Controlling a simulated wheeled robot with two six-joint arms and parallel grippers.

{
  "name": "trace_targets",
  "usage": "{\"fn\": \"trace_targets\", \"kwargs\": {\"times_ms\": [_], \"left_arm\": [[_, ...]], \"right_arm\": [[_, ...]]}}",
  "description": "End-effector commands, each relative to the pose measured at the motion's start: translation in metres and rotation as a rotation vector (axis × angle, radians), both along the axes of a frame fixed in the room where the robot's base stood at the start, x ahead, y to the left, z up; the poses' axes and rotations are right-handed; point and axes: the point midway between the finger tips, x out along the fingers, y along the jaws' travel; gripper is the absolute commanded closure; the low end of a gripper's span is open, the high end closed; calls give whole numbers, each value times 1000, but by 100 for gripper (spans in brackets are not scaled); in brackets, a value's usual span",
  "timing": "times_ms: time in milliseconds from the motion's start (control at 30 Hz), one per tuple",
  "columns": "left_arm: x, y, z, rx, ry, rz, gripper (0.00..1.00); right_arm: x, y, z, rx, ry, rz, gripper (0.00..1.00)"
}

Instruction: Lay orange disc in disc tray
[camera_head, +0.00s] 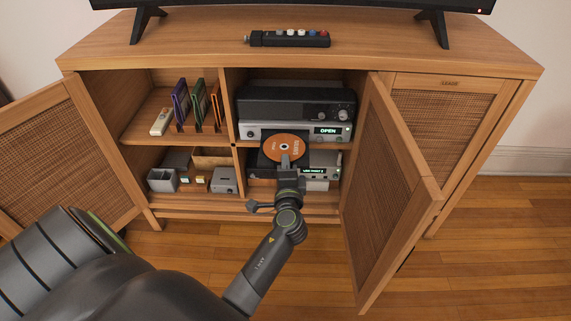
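The orange disc (275,144) lies flat, label up, in or just above the dark disc tray (264,164). I cannot tell whether it rests on the tray. The tray sticks out from the silver player (290,131), whose display reads OPEN. My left gripper (286,161) reaches in from the front, and its fingertip overlaps the near part of the disc. The fingers look like one narrow shape, so their opening and any hold on the disc are unclear. The gripper hides part of the disc and of the tray's front. My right gripper is not in view.
A dark unit (295,103) sits above the player, and another silver unit (316,172) below. The open right door (385,190) and left door (65,150) flank the shelves. Upright cases (198,105) stand on the left shelf. Grey boxes (224,181) sit below them.

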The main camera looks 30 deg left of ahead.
Motion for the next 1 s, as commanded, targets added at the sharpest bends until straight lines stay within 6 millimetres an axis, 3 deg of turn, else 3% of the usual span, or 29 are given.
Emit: {"fn": "trace_targets", "kwargs": {"times_ms": [367, 567, 1000], "left_arm": [[0, 0, -2, -1, -1, 0, 100], [0, 0, -2, -1, -1, 0, 73], [0, 0, -3, 0, 0, 0, 78]], "right_arm": [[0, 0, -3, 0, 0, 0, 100], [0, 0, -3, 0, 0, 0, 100], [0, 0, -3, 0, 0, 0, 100]]}}
